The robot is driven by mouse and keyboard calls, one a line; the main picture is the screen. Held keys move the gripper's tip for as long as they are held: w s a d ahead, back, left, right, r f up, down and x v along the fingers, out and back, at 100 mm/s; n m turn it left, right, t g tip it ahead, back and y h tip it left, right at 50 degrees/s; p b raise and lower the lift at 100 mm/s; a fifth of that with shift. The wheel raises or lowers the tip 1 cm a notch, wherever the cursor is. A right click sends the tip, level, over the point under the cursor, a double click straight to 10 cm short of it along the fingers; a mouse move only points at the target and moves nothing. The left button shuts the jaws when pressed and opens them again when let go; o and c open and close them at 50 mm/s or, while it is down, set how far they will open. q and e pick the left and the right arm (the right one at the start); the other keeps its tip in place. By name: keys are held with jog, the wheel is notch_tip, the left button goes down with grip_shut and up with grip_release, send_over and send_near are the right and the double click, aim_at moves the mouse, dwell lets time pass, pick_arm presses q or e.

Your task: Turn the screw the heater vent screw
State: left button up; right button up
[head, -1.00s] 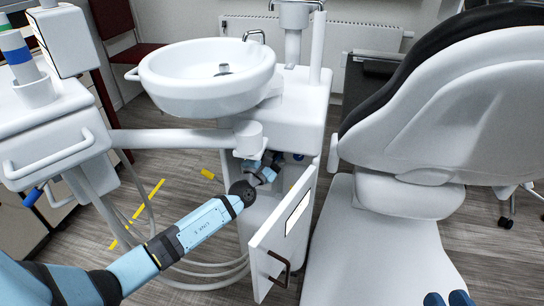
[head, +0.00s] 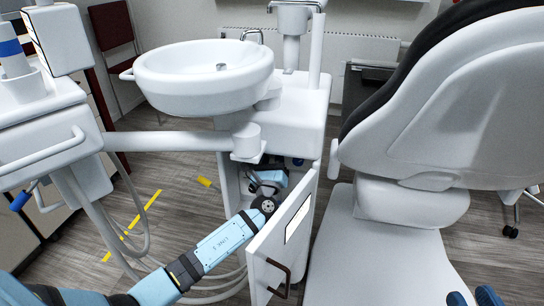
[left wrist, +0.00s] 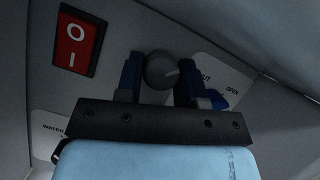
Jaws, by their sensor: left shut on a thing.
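The screw shows in the left wrist view as a round grey knob (left wrist: 161,71) with a light pointer line, on a pale panel inside the cabinet. My left gripper (left wrist: 158,82) has its two dark blue fingers on either side of the knob, shut on it. In the head view my left arm reaches into the open cabinet under the basin, and the fingers and knob cannot be made out there. My right gripper (head: 474,298) shows only its blue fingertips at the bottom right edge, apart and empty, over the chair side.
A red rocker switch (left wrist: 76,45) sits left of the knob, and a blue part (left wrist: 217,100) lies to its right by an OPEN label. The open cabinet door (head: 282,243) stands right of my left arm. The basin (head: 203,78) is above, the dental chair (head: 385,245) to the right.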

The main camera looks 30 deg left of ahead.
pick_arm(q)
jog(key=n+g+y, duration=0.1)
jog(key=n+y, duration=0.1)
jog(key=n, duration=0.2)
jog(key=n+g+y, duration=0.1)
jog(key=n+g, duration=0.1)
jog(key=n, duration=0.2)
jog(key=shift+d+y, duration=0.15)
jog(key=shift+y, duration=0.25)
jog(key=shift+n, duration=0.4)
jog(key=o, duration=0.6)
